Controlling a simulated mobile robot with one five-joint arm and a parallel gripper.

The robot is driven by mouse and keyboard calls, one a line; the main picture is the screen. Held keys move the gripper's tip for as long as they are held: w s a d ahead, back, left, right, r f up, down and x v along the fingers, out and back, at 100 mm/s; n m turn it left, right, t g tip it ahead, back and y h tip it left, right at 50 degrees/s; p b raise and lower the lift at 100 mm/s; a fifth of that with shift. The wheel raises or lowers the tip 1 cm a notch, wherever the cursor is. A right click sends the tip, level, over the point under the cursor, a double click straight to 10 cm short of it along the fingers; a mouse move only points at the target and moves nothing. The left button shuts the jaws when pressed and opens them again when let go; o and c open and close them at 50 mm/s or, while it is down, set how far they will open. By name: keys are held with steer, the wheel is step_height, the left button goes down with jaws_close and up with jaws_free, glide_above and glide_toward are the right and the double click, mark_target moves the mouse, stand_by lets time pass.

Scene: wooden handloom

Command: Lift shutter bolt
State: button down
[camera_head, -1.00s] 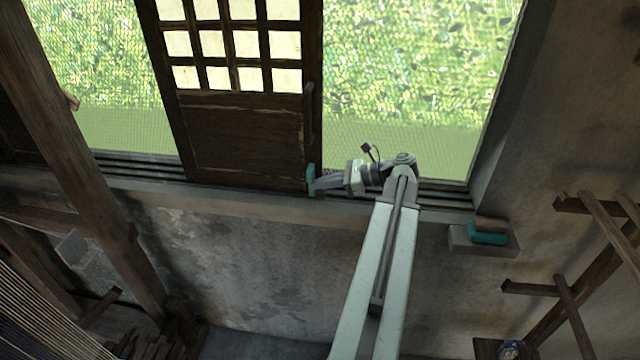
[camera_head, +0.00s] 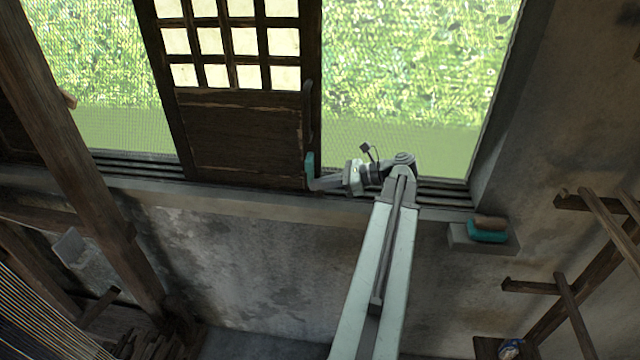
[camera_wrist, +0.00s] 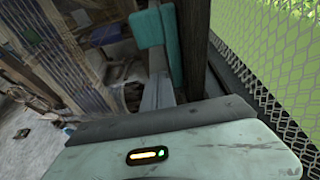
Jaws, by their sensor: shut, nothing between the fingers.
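The shutter bolt (camera_head: 309,166) is a small teal block at the lower right edge of the dark wooden shutter (camera_head: 245,135). In the wrist view the teal bolt (camera_wrist: 148,44) stands upright beside the shutter's dark stile. My gripper (camera_head: 315,184) is shut and empty, with its tip at the lower end of the bolt. In the wrist view my grey gripper (camera_wrist: 157,93) points toward the bolt's lower end. Whether they touch is hard to tell.
The grooved sill (camera_head: 445,194) runs along under the window. Wire mesh (camera_head: 400,100) fills the opening on the right. A small ledge (camera_head: 460,238) with a teal and brown block (camera_head: 488,230) sits at the right. A wooden post (camera_head: 75,150) stands on the left.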

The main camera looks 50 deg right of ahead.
steer(key=p+v, duration=0.3)
steer(key=v, duration=0.7)
steer(key=shift+s, duration=0.1)
